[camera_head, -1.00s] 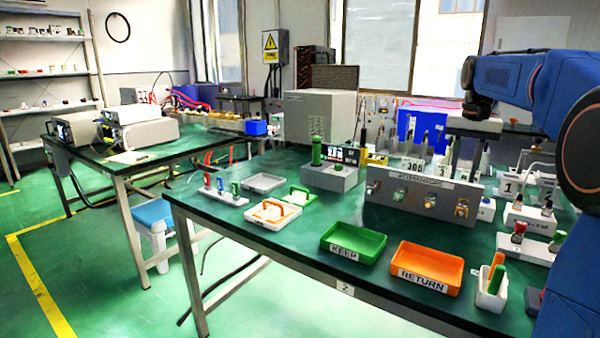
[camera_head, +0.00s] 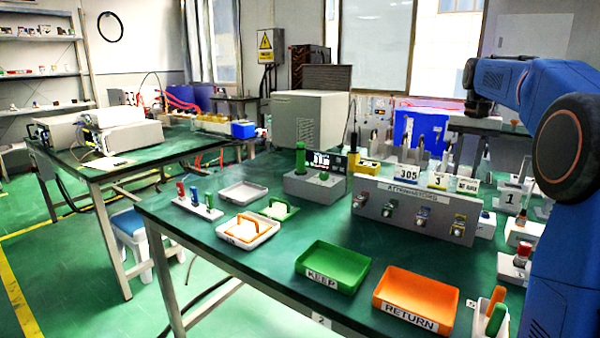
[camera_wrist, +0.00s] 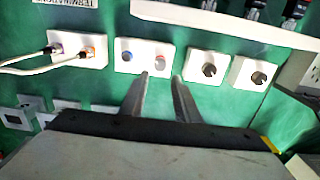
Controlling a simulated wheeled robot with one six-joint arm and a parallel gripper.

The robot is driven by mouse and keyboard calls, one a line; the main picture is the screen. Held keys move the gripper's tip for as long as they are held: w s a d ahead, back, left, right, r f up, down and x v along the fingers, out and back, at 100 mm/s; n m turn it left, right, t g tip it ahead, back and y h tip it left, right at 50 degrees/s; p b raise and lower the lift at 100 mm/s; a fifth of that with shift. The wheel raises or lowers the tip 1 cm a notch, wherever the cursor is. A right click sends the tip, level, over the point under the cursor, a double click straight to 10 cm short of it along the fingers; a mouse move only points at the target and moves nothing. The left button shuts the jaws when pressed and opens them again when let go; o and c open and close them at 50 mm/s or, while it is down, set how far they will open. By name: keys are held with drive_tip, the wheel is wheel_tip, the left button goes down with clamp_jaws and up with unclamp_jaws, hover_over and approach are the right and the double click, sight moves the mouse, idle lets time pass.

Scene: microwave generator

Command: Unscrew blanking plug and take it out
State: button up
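My gripper (camera_wrist: 161,78) shows in the wrist view with its two fingers apart and nothing between them. The fingertips point toward a white block with a blue and a red round port (camera_wrist: 143,58), apparently above it; contact cannot be told. To its right are two white blocks, each with a dark round fitting: one nearer (camera_wrist: 208,70) and one farther right (camera_wrist: 259,78). I cannot tell which fitting, if any, is the blanking plug. In the head view my gripper is out of sight; only my blue arm shows at the right.
A white block with two cables (camera_wrist: 76,50) lies left of the fingers. In the head view the green KEEP tray (camera_head: 335,281) and orange RETURN tray (camera_head: 411,318) stand at the table's front edge. The grey attenuators panel (camera_head: 415,230) stands behind them. Table between is clear.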

drive_tip(key=shift+f, duration=4.5)
clamp_jaws()
drive_tip(key=shift+r, duration=0.15)
drive_tip(key=shift+r, duration=2.85)
